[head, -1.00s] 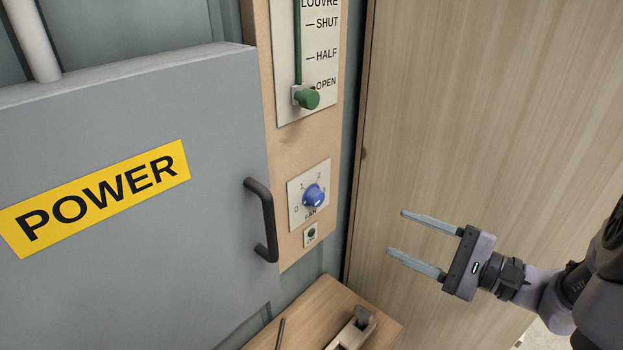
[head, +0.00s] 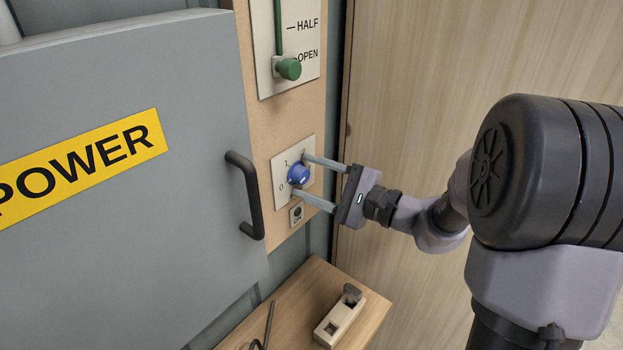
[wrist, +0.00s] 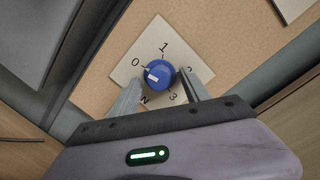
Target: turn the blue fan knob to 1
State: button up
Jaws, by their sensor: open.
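The blue fan knob (head: 299,174) sits on a pale square plate (head: 279,160) with numbers around it. In the wrist view the knob (wrist: 160,72) shows a white mark pointing left, a little below the 0. The 1 is above the knob, the 3 lower right, and the 2 is partly hidden by a finger. My gripper (head: 300,175) is open at the plate, with one finger on each side of the knob. In the wrist view the gripper (wrist: 157,78) has its fingertips left and right of the knob; I cannot tell whether they touch it.
A grey POWER door (head: 200,240) with a dark handle (head: 248,195) stands left of the knob. A green louvre knob (head: 289,69) is above, at OPEN. A small socket-like fitting (head: 297,213) is below. A wooden shelf with a plane (head: 339,318) lies underneath.

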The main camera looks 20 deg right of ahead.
grip_shut()
jog(key=m+p, duration=0.1)
jog(key=m, duration=0.2)
jog(key=shift+m, duration=0.4)
jog(key=m+p, duration=0.2)
jog(key=m, duration=0.1)
jog(key=shift+m+t, duration=0.4)
jog(key=m+p, duration=0.2)
jog(key=m, duration=0.1)
jog(key=shift+s+a+f+m+t, duration=0.1)
jog(key=shift+a+m+t, duration=0.05)
jog(key=shift+m+t, duration=0.2)
jog(key=shift+f+m+p, duration=0.1)
jog(key=shift+m+p, duration=1.05)
jog(key=shift+m, duration=0.4)
jog(key=shift+t, duration=0.25)
